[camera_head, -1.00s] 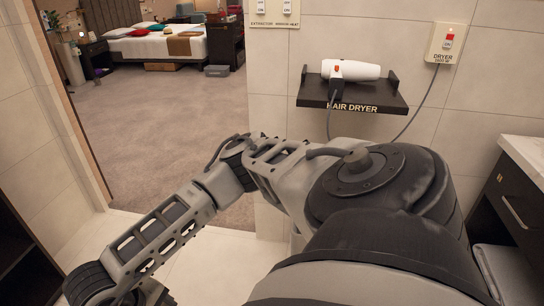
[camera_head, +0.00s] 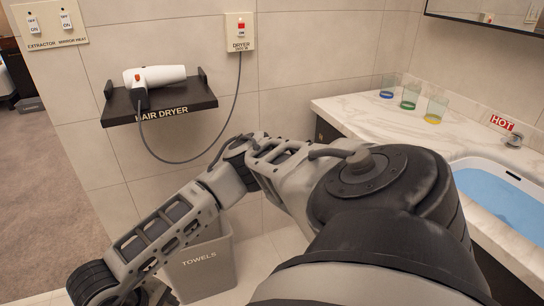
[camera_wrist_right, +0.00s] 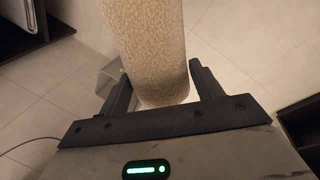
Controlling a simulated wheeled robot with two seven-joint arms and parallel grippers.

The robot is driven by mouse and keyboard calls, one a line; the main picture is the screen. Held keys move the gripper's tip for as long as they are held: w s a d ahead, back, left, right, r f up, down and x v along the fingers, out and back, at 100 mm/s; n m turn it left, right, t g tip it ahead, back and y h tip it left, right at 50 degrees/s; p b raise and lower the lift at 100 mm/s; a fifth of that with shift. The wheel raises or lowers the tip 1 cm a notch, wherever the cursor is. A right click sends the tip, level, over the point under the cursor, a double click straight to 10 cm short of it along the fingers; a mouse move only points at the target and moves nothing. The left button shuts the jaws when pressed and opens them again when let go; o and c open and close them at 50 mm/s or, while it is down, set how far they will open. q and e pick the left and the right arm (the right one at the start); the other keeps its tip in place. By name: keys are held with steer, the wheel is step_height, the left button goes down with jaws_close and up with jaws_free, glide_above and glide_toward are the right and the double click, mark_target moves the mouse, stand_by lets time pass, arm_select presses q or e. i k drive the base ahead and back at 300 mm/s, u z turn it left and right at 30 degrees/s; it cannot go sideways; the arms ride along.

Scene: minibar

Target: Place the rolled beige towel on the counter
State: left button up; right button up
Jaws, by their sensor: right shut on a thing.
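The rolled beige towel (camera_wrist_right: 152,40) fills the upper middle of the right wrist view. My right gripper (camera_wrist_right: 158,80) is shut on it, with one dark finger on each side of the roll. The far end of the towel runs out of the frame. In the head view the towel and the right gripper are not visible; a grey arm of mine crosses the lower part. The marble counter (camera_head: 340,104) is at the right, beyond that arm. My left gripper is not in view.
Three glasses (camera_head: 411,92) with coloured bases stand at the counter's back. A water-filled basin (camera_head: 510,207) is set into its right part. A hair dryer (camera_head: 165,76) lies on a dark wall shelf (camera_head: 190,105). A grey TOWELS bin (camera_head: 205,268) stands on the floor.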

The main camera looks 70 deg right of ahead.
mark_target(372, 121)
steer(key=z, duration=2.5)
steer(key=i, duration=1.05)
steer(key=u, duration=0.05)
